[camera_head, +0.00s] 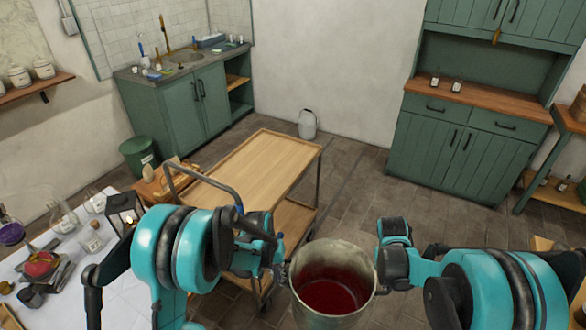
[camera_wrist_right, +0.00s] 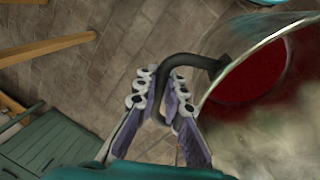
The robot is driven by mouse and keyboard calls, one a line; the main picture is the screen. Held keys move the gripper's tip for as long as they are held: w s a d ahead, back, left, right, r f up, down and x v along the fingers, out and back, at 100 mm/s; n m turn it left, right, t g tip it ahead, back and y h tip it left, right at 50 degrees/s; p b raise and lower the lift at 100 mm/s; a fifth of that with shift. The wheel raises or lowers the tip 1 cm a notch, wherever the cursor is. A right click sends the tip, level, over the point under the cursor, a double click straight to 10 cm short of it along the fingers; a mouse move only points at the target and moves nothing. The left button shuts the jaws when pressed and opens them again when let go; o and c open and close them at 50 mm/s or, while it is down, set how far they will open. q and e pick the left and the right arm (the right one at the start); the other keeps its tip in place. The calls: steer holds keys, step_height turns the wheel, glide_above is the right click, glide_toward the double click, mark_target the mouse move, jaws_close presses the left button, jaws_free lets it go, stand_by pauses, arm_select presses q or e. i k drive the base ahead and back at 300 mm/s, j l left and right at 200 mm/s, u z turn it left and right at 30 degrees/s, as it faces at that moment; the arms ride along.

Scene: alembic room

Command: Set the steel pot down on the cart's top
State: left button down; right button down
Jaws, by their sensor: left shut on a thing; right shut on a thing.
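The steel pot (camera_head: 334,284) is held between my two grippers in the head view, upright, with dark red contents inside. It hangs over the floor, in front of and to the right of the cart. My right gripper (camera_wrist_right: 164,98) is shut on the pot's dark side handle (camera_wrist_right: 190,62) in the right wrist view; it also shows in the head view (camera_head: 384,266). My left gripper (camera_head: 280,268) is at the pot's left side, shut on it; its fingers are partly hidden. The cart's wooden top (camera_head: 250,168) is bare.
The cart has a bent push handle (camera_head: 205,178) at its left end and a lower shelf. A white-covered table (camera_head: 60,275) with glassware stands at the left. Green cabinets (camera_head: 455,150) stand at the back right. A white can (camera_head: 307,124) sits on the floor by the wall.

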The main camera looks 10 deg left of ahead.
mark_target(258, 171)
steer(key=i+l+z, duration=0.15)
steer(key=i+z, duration=0.5)
steer(key=z, duration=0.15)
steer(key=i+l+u, duration=0.4)
steer(key=i+u, duration=0.15)
steer(key=i, duration=0.2)
steer(key=i+l+u, duration=0.1)
steer(key=u, duration=0.35)
steer(key=l+u, duration=0.3)
steer(key=u, duration=0.2)
steer(key=i+l+u, duration=0.1)
steer(key=l+u, duration=0.15)
steer(key=u, duration=0.2)
steer(key=l+u, duration=0.25)
steer(key=u, duration=0.25)
